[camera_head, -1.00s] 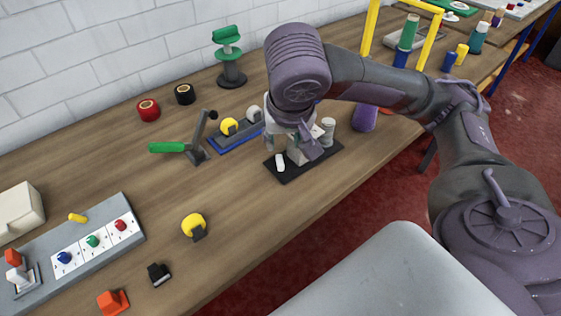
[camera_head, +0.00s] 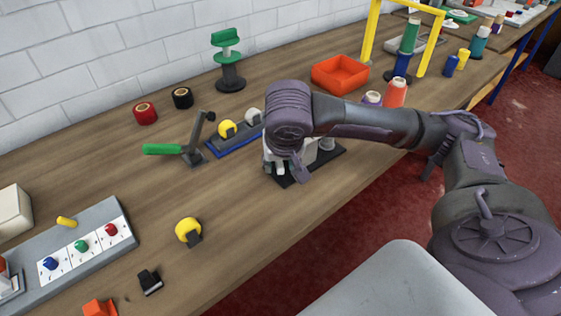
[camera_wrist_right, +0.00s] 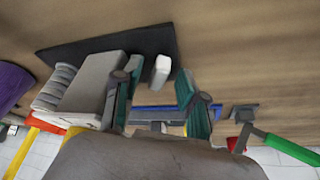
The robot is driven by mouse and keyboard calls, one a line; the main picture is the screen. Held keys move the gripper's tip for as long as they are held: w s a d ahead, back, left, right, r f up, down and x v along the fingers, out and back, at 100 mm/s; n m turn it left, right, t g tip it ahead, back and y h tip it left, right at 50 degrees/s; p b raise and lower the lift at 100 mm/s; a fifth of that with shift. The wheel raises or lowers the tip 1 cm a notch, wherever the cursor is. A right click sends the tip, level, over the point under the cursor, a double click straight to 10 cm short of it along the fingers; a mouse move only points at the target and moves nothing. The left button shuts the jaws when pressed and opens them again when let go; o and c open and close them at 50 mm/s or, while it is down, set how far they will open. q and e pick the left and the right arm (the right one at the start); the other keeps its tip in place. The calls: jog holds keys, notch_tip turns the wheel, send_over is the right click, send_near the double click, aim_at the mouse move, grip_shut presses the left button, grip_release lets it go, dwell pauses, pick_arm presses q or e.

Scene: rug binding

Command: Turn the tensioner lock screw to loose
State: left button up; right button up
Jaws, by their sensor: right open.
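The device on a black base plate (camera_head: 330,156) is largely hidden behind my right arm in the head view. It is probably the tensioner. In the right wrist view its black plate (camera_wrist_right: 65,52) carries a grey block (camera_wrist_right: 92,82), a ribbed grey cylinder (camera_wrist_right: 54,88) and a small white rounded tab (camera_wrist_right: 161,71), which may be the lock screw. My right gripper (camera_head: 283,168) is over the device. Its teal fingers (camera_wrist_right: 159,80) are open, with the white tab in the gap between their tips. I cannot tell if they touch it. My left gripper is not in view.
A blue-edged tray (camera_head: 235,142) with a yellow and a pale knob stands left of the device. A green-handled lever (camera_head: 165,149) is beside it. An orange bin (camera_head: 340,74) and cones (camera_head: 395,93) stand behind my arm.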

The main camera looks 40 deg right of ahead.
grip_shut()
jog(key=shift+r+p, duration=0.15)
jog(key=shift+p, duration=0.15)
jog(key=n+p, duration=0.1)
jog(key=p, duration=0.1)
jog(key=n+y+p, duration=0.1)
jog(key=n+p, duration=0.1)
jog(key=p, duration=0.1)
jog(key=shift+s+d+r, duration=0.1)
jog(key=shift+d+r, duration=0.05)
jog(key=shift+d, duration=0.05)
jog(key=shift+f+n+p, duration=0.2)
jog(key=shift+n+p, duration=0.2)
jog(key=shift+n, duration=0.2)
jog(key=shift+f+t+y, duration=0.1)
jog(key=shift+t+y, duration=0.2)
grip_release()
